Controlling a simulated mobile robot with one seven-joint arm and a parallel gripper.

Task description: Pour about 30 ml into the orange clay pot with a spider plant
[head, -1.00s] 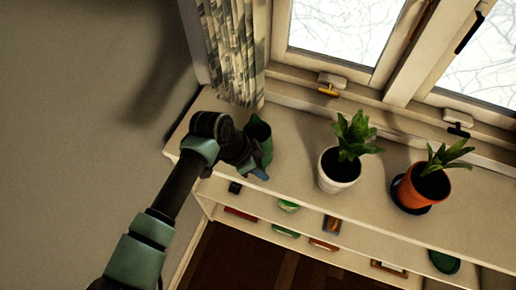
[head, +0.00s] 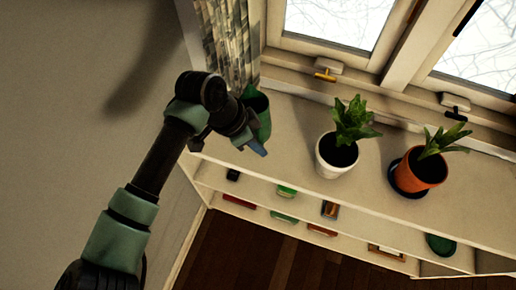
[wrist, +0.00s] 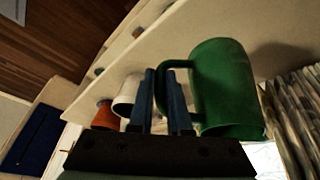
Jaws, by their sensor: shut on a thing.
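A green jug (head: 262,117) is at the left end of the white shelf top, by the curtain. In the wrist view the jug (wrist: 225,88) stands large at the right, its handle between my blue fingers. My gripper (head: 258,147) is shut on this handle; it also shows in the wrist view (wrist: 167,95). The jug's contents cannot be seen. The orange clay pot (head: 429,175) with a spider plant (head: 442,142) stands on a dark blue saucer (head: 396,178) at the right, well apart from the jug. In the wrist view the orange pot (wrist: 105,117) is small at the left.
A white pot (head: 329,160) with a leafy green plant (head: 352,123) stands on the shelf top (head: 290,124) between jug and orange pot. Window handles (head: 327,70) jut out behind. The curtain (head: 226,45) hangs close to the jug. Lower shelves hold several small items.

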